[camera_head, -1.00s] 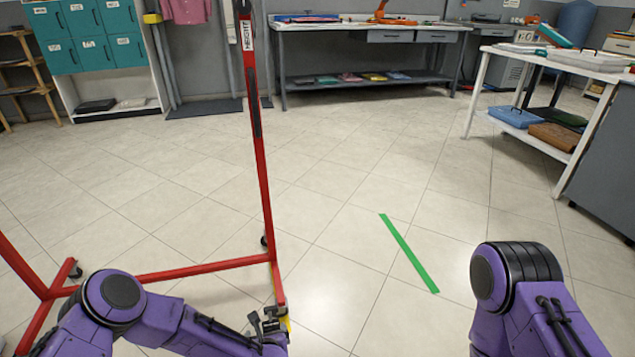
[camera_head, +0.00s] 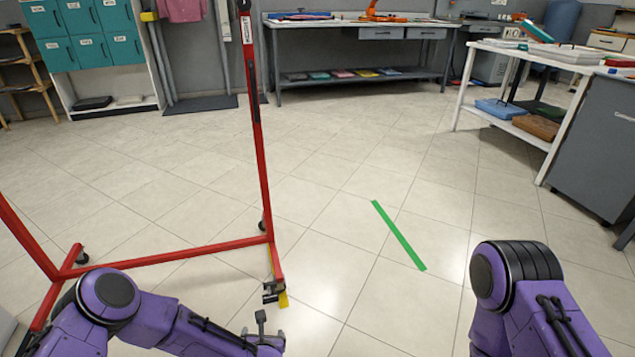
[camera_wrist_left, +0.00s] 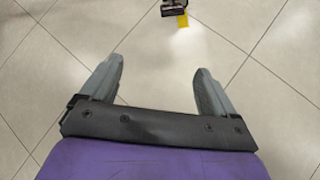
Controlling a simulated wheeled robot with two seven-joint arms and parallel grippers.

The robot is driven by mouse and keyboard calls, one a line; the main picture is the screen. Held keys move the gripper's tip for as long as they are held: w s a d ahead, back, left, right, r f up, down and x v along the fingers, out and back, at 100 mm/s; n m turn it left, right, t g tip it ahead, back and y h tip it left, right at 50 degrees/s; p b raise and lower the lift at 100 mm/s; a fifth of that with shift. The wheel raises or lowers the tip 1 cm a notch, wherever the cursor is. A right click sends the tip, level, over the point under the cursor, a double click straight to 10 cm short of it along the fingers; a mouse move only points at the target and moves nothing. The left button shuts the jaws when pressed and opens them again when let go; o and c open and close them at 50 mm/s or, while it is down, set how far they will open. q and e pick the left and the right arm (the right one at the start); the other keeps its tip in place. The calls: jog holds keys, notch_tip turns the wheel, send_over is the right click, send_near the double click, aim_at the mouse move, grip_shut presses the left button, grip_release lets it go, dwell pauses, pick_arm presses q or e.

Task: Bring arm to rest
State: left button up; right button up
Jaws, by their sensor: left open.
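My left arm (camera_head: 160,318) comes in at the bottom left of the head view, with its forearm reaching right along the lower edge. In the left wrist view my left gripper (camera_wrist_left: 157,88) has its two fingers wide apart, with only floor tiles between them. It holds nothing. In the head view the fingers are mostly cut off at the bottom edge. My right arm (camera_head: 525,295) shows at the lower right as a bent purple link. The right gripper is outside both views.
A red wheeled garment rack (camera_head: 190,255) stands close ahead on the left. Its caster and a yellow mark (camera_wrist_left: 182,22) lie just beyond my left gripper. A green floor strip (camera_head: 398,235) lies in the open middle floor. A white table (camera_head: 510,125) and grey cabinet (camera_head: 600,150) are at right.

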pick_arm(q)
jog(key=s+a+f+m+g+h+b, duration=0.15)
jog(key=s+f+m, duration=0.25)
jog(key=s+m, duration=0.6)
jog(key=s+a+f+m+g+b, duration=0.15)
jog(key=s+f+m, duration=0.25)
jog(key=s+m, duration=0.55)
jog(key=s+a+f+m+g+y+b, duration=0.2)
jog(key=s+a+m+g+b, duration=0.1)
jog(key=s+a+m+b, duration=0.7)
notch_tip(320, 180, up, 36)
jog(key=a+p, duration=0.2)
jog(key=p, duration=3.6)
jog(key=shift+a+f+n, duration=0.2)
jog(key=shift+n, duration=0.15)
